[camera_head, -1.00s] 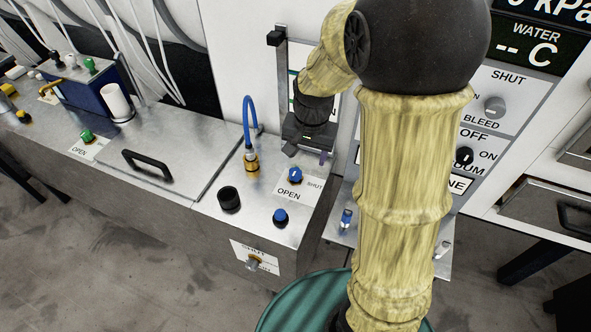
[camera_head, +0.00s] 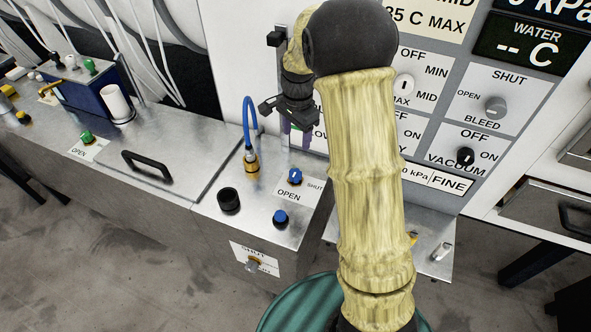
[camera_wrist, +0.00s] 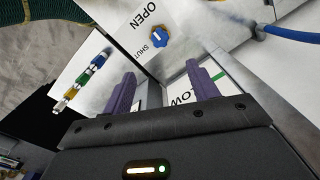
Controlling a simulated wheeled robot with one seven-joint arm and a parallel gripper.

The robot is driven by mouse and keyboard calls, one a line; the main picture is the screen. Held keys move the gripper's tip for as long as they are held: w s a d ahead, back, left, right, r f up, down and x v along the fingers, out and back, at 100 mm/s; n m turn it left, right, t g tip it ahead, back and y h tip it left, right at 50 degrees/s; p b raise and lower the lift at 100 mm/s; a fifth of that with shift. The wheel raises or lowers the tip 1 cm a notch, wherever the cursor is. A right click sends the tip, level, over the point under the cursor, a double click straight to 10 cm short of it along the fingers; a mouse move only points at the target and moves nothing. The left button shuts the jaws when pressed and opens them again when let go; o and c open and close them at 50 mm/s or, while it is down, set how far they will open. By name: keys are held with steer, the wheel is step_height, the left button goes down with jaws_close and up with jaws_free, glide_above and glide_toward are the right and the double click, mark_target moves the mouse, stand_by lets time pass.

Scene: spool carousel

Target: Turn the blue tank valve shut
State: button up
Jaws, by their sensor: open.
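The blue tank valve (camera_head: 295,176) is a blue knob on the steel top, with OPEN lettered at its lower left and SHUT at its right. It also shows in the wrist view (camera_wrist: 160,35) beside the same words. Its white mark is too small for me to read its setting. My gripper (camera_head: 294,138) is above and behind the valve, close to the panel, apart from the knob. In the wrist view, its two purple fingers (camera_wrist: 160,75) are spread with nothing between them.
A blue hose (camera_head: 247,122) on a brass fitting (camera_head: 252,162) stands left of the valve. A black knob (camera_head: 229,199) and another blue knob (camera_head: 280,217) sit nearer the front. The upright control panel (camera_head: 470,75) is behind and right. A black handle (camera_head: 146,166) lies further left.

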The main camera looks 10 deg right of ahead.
mark_target(295, 173)
steer(key=f+p, duration=0.1)
steer(key=f, duration=0.7)
steer(key=f+p, duration=0.1)
steer(key=f, duration=0.6)
steer(key=shift+w+f, duration=0.2)
steer(key=shift+f, duration=0.2)
steer(key=shift+a, duration=0.1)
steer(key=c, duration=1)
